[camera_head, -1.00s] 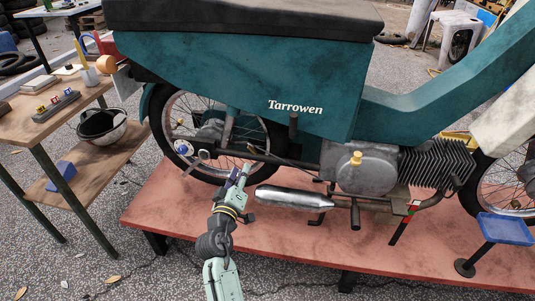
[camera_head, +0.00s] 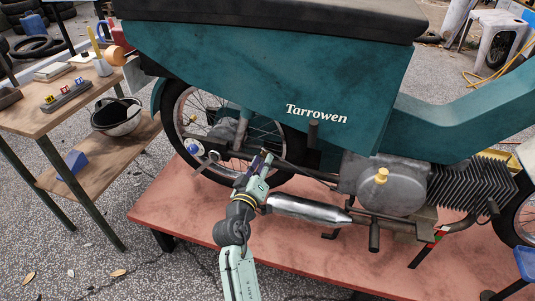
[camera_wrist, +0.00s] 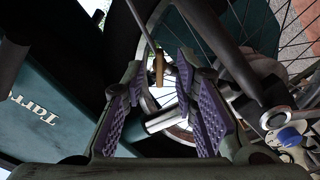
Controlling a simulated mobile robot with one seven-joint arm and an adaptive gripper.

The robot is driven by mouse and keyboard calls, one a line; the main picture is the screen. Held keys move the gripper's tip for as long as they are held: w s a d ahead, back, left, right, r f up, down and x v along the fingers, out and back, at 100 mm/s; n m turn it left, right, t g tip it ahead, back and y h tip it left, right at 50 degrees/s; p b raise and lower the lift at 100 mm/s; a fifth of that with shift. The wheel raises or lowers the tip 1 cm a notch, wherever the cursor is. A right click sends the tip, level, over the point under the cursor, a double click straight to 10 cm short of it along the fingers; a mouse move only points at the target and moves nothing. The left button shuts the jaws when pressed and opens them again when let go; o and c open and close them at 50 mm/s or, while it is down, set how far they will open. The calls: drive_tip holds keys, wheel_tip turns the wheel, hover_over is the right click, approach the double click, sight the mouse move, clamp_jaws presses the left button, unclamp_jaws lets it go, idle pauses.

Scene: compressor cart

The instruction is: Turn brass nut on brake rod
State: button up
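The brass nut (camera_wrist: 159,68) shows in the wrist view as a small tan-gold cylinder at the end of a thin brake rod (camera_wrist: 141,24). My gripper (camera_wrist: 160,88) is open, with purple ribbed pads left and right. The nut appears between the pads near the fingertips; I see no clear contact, and the depth between them is hard to judge. In the head view, my gripper (camera_head: 262,160) is beside the rear wheel's lower right side, above the silver muffler. It hides that spot, so I cannot make out the nut there.
The teal motorcycle (camera_head: 260,70) stands on a red platform (camera_head: 190,215). The silver muffler (camera_head: 305,209) lies just right of my gripper. Wheel spokes and dark frame bars crowd the wrist view.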

drive_tip(key=shift+x, duration=1.75)
clamp_jaws()
